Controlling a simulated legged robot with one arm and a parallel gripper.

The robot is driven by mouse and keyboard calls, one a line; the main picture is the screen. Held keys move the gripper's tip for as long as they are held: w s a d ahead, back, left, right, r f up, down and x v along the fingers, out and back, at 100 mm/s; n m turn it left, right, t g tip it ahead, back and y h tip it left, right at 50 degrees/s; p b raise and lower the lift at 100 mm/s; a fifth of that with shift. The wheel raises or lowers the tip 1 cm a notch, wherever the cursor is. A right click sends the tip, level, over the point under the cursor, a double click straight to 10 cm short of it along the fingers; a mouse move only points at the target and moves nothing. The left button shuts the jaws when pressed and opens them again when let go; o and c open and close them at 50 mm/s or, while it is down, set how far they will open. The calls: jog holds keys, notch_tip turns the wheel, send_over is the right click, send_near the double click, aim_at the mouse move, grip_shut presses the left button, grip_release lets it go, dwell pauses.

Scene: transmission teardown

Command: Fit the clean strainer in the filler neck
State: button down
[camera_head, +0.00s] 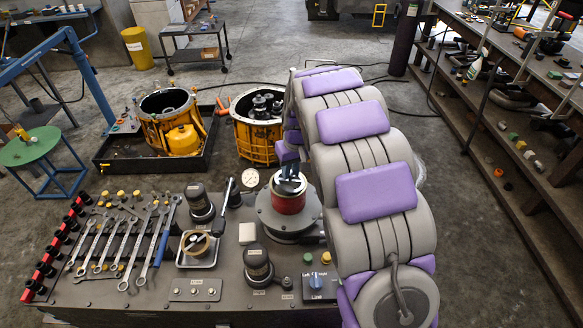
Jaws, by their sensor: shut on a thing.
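A red cylindrical neck (288,204) stands upright on a round grey flange (264,218) at the back of the bench, left of my arm. My gripper (289,175) points down right over its mouth, with dark fingers shut. A small pale, metallic piece, apparently the strainer (287,188), shows under the fingertips at the neck's top. The fingers hide part of it, and I cannot tell how deep it sits. A square metal tray (183,263) to the left holds a brass-rimmed round part (196,242).
Dark capped cylinders (257,264) and (199,203) stand near the neck. A blue-knobbed box (318,286) sits at front right. Wrenches (124,250) and a red socket rail (50,254) fill the left. Yellow housings (179,125) and (257,140) stand behind.

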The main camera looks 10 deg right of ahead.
aim_at(290, 177)
jog(key=shift+s+a+f, duration=0.3)
jog(key=shift+f, duration=0.1)
jog(key=shift+a, duration=0.15)
jog(key=shift+w+a+f, duration=0.2)
jog(key=shift+w+a, duration=0.05)
jog(key=shift+a, duration=0.1)
jog(key=shift+d+f, duration=0.4)
jog(key=shift+d, duration=0.2)
jog(key=shift+f, duration=0.1)
jog(key=shift+f, duration=0.1)
jog(key=shift+f, duration=0.3)
jog(key=shift+d+f+b, duration=0.1)
jog(key=shift+f+b, duration=0.05)
jog(key=shift+b, duration=0.15)
